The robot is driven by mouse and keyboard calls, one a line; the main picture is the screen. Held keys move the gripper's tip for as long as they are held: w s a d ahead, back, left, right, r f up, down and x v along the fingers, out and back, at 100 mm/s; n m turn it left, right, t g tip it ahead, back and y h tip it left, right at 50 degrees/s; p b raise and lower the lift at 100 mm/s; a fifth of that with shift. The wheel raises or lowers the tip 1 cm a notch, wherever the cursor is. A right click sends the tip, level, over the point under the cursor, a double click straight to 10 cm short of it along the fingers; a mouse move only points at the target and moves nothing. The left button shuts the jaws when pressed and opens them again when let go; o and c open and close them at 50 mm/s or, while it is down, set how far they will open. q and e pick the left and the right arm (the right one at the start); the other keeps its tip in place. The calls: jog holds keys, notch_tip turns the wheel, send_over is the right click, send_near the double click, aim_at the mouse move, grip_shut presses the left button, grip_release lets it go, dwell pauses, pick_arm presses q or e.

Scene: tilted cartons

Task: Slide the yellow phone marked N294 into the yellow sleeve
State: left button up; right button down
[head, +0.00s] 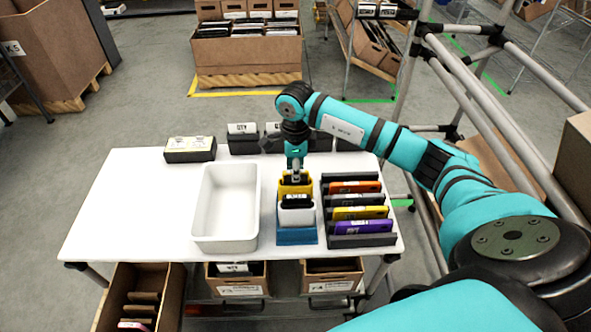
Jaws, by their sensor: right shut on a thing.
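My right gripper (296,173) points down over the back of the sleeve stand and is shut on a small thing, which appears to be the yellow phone. The phone is mostly hidden by the fingers and its mark cannot be read. The yellow sleeve (294,188) is at the back of the stand, directly under the gripper. I cannot tell how far the phone is inside the sleeve. Another yellow phone (360,213) lies in the rack to the right; its label is too small to read. My left gripper is not in view.
In front of the yellow sleeve are a white sleeve (297,217) with a dark phone and a blue sleeve (296,236). A dark rack (362,241) holds several coloured phones on the right. An empty white bin (205,241) stands left; the table's left side is clear.

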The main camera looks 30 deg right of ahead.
jog(key=shift+f+b, duration=0.25)
jog(key=shift+b, duration=0.05)
dwell(0.6)
dwell(0.4)
jog(key=c, duration=1.2)
grip_release()
notch_tip(320, 180, up, 12)
jog(key=shift+r, duration=0.1)
notch_tip(320, 180, up, 7)
jog(key=p, duration=0.5)
